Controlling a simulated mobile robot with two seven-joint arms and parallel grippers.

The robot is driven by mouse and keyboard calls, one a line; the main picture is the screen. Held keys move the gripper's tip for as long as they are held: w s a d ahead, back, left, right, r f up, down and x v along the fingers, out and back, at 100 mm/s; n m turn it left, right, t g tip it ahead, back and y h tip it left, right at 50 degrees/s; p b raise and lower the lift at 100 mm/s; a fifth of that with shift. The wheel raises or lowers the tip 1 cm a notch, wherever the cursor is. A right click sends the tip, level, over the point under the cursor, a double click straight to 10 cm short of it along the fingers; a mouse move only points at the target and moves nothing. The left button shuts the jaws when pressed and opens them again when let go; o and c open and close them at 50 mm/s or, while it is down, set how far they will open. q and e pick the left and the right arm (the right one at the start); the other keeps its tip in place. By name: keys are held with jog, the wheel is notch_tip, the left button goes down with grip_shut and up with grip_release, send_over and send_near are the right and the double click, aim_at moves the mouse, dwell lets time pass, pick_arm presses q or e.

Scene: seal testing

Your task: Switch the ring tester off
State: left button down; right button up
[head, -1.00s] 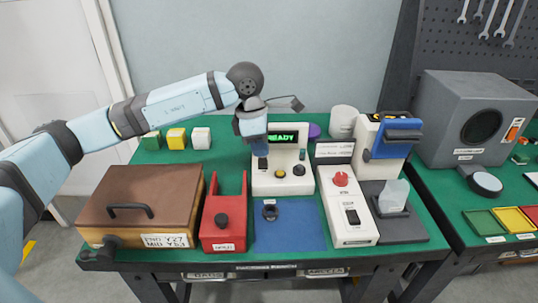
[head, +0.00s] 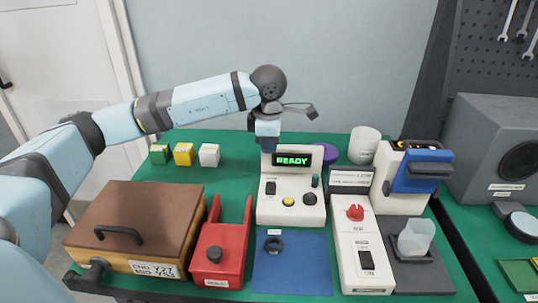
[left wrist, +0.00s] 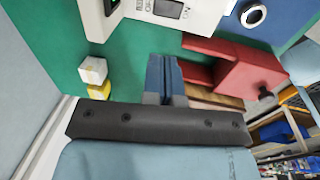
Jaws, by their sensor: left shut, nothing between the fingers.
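The ring tester, which I take to be the white unit (head: 290,210) with the lit green READY display (head: 292,160), stands at the back middle of the table. A black rocker switch (head: 271,187) is on its left front; the left wrist view also shows the switch (left wrist: 168,9) at the top edge. Which way the rocker is tipped is too small to tell. My left gripper (head: 267,146) is near the tester's top left corner, above the switch and apart from it. Its blue fingers (left wrist: 164,75) are shut and empty. My right gripper is out of view.
A black ring (head: 273,244) lies on the blue mat (head: 292,270). A red fixture (head: 217,258) and brown-lidded box (head: 140,215) stand left. A white unit with a red knob (head: 355,212) and a blue-handled press (head: 420,172) stand right. Green table shows behind the box.

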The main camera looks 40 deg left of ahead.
aim_at(269, 184)
pick_arm(q)
jog(key=f, duration=0.3)
jog(key=f+b, duration=0.1)
jog(key=f, duration=0.3)
jog(key=w+f, duration=0.1)
jog(key=f, duration=0.3)
jog(key=shift+w+a+f, duration=0.1)
jog(key=shift+a+f, duration=0.05)
jog(key=shift+a, duration=0.2)
jog(key=shift+f, duration=0.45)
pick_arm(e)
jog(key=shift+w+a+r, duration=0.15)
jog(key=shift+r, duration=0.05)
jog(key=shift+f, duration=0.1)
pick_arm(q)
jog(key=shift+w, duration=0.1)
